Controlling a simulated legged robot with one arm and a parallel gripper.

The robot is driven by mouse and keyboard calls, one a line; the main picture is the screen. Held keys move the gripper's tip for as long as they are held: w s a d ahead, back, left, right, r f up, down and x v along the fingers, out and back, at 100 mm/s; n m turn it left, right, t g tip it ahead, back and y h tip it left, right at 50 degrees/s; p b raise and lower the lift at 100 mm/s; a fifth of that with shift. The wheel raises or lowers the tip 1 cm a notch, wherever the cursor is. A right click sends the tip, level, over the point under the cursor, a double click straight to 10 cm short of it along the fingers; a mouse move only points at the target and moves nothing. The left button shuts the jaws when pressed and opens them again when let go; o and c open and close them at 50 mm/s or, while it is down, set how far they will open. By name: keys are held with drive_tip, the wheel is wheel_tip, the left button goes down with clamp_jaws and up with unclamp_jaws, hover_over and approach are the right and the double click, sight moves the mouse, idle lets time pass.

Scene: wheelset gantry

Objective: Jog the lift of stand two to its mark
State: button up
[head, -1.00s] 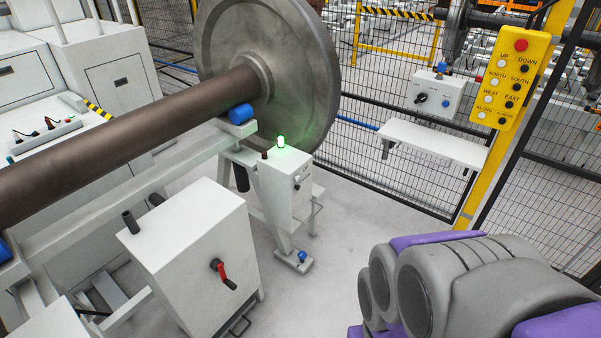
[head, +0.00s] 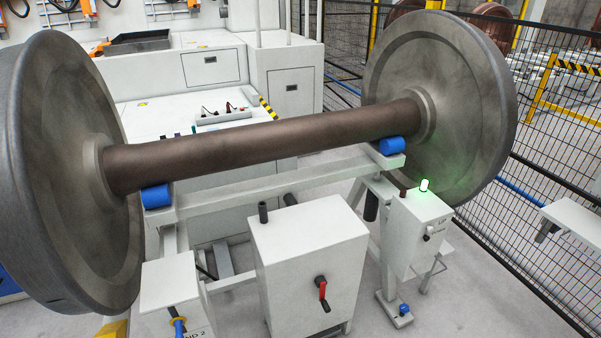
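The stand (head: 290,186) carries a wheelset on blue rollers (head: 391,145). A brown axle (head: 260,142) joins a large grey wheel (head: 60,180) on the left and another (head: 440,100) on the right. A sign partly reading "ND 2" (head: 195,335) shows at the bottom left, partly cut off. No lift mark can be made out. My gripper is not in view.
A white cabinet (head: 309,265) with a red-handled switch (head: 322,290) stands before the stand. Mesh fencing (head: 550,200) runs along the right, with a white shelf (head: 575,222) by it. White cabinets (head: 205,68) stand behind. Open floor shows at the lower right.

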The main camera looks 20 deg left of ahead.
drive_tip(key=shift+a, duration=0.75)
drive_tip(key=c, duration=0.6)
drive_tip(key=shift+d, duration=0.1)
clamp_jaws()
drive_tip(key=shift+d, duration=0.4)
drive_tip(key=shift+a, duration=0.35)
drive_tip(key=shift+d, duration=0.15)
